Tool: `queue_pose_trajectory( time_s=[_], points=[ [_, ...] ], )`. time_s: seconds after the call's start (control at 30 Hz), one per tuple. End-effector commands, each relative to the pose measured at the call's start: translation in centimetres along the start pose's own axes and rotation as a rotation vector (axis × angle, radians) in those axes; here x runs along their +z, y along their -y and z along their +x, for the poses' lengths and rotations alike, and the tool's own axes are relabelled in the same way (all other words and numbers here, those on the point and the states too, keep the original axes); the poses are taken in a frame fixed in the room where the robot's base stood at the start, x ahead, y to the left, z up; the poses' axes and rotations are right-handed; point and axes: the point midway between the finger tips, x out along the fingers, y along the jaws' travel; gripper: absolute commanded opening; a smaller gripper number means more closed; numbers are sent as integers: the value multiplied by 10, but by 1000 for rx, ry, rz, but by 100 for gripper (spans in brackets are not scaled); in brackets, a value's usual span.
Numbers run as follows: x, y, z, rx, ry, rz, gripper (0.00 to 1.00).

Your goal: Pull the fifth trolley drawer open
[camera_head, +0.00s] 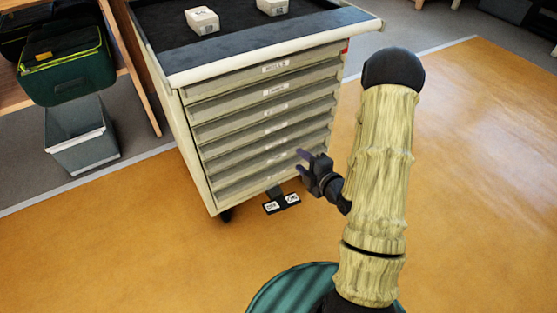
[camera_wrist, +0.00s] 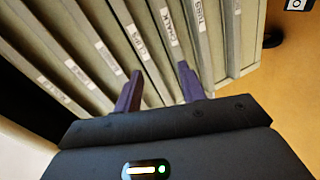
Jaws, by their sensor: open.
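The grey trolley (camera_head: 170,120) has a stack of labelled drawers that look shut. In the wrist view the drawers run as slanted strips, with the fifth drawer's label (camera_wrist: 168,26) ahead of the right finger. My gripper (camera_head: 301,167) is open in front of the lower drawers, towards their right end. Its two purple fingers also show in the wrist view (camera_wrist: 160,70), pointing at the drawer fronts around the fourth and fifth lips. Nothing shows between them. I cannot tell whether they touch the trolley.
A black and white floor pedal (camera_head: 282,203) sits below the trolley front. Two white boxes (camera_head: 202,20) (camera_head: 272,6) stand on the dark trolley top. A grey bin (camera_head: 80,140) and a wooden shelf (camera_head: 130,60) are at left. The orange floor on the right is clear.

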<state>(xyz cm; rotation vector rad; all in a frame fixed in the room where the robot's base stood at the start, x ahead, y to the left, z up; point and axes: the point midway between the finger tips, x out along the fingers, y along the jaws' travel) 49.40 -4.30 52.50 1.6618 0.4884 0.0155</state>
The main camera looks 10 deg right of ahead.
Motion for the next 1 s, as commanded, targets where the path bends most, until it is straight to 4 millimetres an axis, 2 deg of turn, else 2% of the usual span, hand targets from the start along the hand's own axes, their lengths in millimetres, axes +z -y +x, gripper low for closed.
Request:
queue_pose_trajectory(
  time_s=[0.03,0.2,0.3,0.4,0.77,1.0],
  points=[
    [5,27,5,32,-5,-19,40],
    [14,64,6,162,-12,-100,40],
    [18,75,4,224,-5,-135,40],
    [20,80,2,261,2,-155,40],
    [20,76,0,275,5,-164,40],
    [19,74,15,275,2,-166,40]
  ],
)
